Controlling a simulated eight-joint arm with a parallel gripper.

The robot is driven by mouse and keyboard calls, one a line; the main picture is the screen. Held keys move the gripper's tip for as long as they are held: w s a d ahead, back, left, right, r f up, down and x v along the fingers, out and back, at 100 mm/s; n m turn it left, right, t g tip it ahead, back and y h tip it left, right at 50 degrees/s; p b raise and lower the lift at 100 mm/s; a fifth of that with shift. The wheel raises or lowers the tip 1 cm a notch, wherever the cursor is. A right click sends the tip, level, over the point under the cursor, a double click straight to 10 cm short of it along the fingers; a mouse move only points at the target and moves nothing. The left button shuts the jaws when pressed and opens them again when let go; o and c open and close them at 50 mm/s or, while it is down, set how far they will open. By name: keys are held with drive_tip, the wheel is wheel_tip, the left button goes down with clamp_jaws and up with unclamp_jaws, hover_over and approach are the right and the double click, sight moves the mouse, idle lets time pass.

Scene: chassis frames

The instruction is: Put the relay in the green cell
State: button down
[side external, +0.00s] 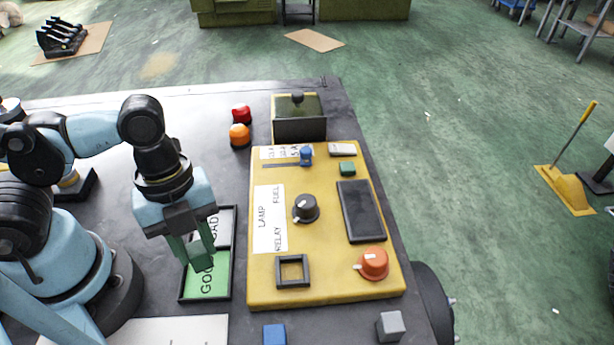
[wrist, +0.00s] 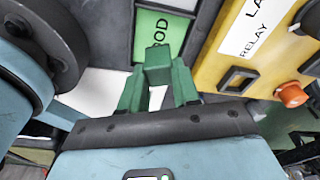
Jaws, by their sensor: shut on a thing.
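My gripper (side external: 193,247) has green fingers and points down over the two-cell tray. In the wrist view its fingers (wrist: 158,72) are shut on a small dark green block (wrist: 158,54), apparently the relay. The block blends with the fingers in the side view. The green cell (side external: 214,291), lettered GOOD, is the near half of the black-rimmed tray; it also shows in the wrist view (wrist: 150,24). The block appears over this cell; I cannot tell its exact height. The grey cell (side external: 227,222), lettered BAD, is partly hidden by my gripper.
Right of the tray is a yellow panel (side external: 325,278) with knobs, a slider and an empty-looking black square frame (side external: 293,271). A blue cube (side external: 275,335) and a grey cube (side external: 390,326) lie in front. Red (side external: 241,115) and orange (side external: 240,135) pieces stand behind.

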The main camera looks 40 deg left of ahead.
sight(195, 245)
drive_tip(key=shift+f, duration=1.55)
drive_tip(key=shift+f, duration=0.1)
drive_tip(key=c, duration=0.8)
unclamp_jaws()
drive_tip(key=shift+a+r, duration=0.8)
drive_tip(key=shift+r, duration=5.15)
drive_tip(key=w+a+n+t, duration=0.4)
drive_tip(key=w+n, duration=0.3)
drive_tip(key=n, duration=0.4)
drive_tip(key=w+a+n+t+y, duration=0.1)
drive_tip(key=w+a+n+t, duration=0.3)
drive_tip(key=w+n, duration=0.3)
drive_tip(key=shift+a+f+n+y, duration=0.3)
drive_tip(key=shift+a+f+n, duration=0.15)
drive_tip(key=shift+n, duration=1.85)
